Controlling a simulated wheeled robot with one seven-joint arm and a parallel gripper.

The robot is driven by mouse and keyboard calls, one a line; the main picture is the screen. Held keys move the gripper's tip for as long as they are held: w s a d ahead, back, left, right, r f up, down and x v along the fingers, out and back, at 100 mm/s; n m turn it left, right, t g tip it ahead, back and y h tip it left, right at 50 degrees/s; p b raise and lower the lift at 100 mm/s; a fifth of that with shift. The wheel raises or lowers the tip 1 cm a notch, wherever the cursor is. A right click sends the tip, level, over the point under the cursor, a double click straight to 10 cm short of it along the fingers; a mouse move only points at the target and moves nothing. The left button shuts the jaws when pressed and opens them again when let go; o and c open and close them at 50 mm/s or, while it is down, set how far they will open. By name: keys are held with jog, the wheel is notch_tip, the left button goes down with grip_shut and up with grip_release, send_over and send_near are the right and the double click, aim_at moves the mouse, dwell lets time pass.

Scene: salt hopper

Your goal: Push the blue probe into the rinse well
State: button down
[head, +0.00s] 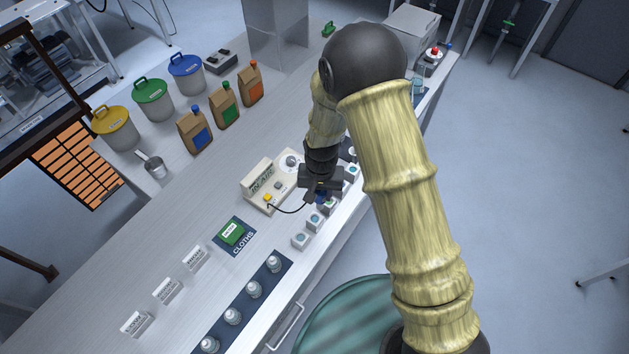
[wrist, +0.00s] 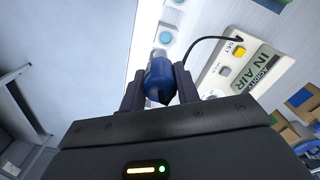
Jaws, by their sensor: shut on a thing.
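My gripper (head: 321,188) is over the front edge of the bench, shut on the blue probe (wrist: 160,80). In the wrist view the probe sits between the two fingers (wrist: 159,92), its pale tip pointing away from my gripper towards white wells with blue-grey round centres (wrist: 165,37). A black cable runs from the probe to the cream meter (head: 257,190), whose display (wrist: 265,70) reads IN AIR. Several white wells (head: 300,240) stand in a row along the front edge, some hidden by my gripper. I cannot tell which is the rinse well.
A green cloth pack (head: 231,233) lies on a dark mat, left of the wells. Small bottles (head: 254,289) stand on a dark strip at the front. Paper bags (head: 226,105) and lidded buckets (head: 152,100) stand farther back. The bench between bags and meter is clear.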

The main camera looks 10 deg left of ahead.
jog(key=shift+s+a+r, duration=0.35)
jog(key=shift+a+r, duration=0.15)
jog(key=shift+a, duration=0.1)
jog(key=shift+s+f, duration=0.1)
jog(key=shift+f+b, duration=2.25)
jog(key=shift+f, duration=0.5)
jog(key=shift+f+b, duration=2.45)
jog(key=shift+f, duration=0.65)
dwell(0.5)
jog(key=shift+c, duration=2.3)
grip_release()
